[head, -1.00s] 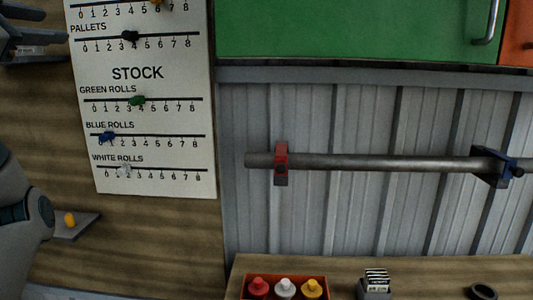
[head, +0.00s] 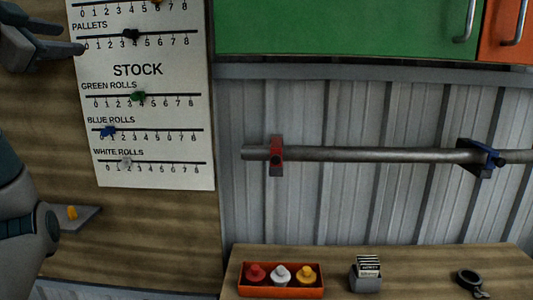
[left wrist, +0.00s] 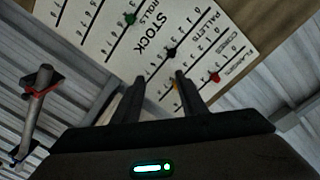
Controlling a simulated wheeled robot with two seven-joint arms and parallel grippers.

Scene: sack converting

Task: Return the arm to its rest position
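My left gripper (head: 72,38) is at the upper left of the head view, beside the left edge of the white stock board (head: 190,75). In the left wrist view its two fingers (left wrist: 156,92) are apart with nothing held between them, and the board (left wrist: 185,25) lies beyond them. My left arm link (head: 25,220) fills the lower left of the head view. My right gripper is in neither view.
A steel bar (head: 370,154) on red and blue brackets runs along the corrugated wall. A small shelf (head: 82,216) holds a yellow piece.

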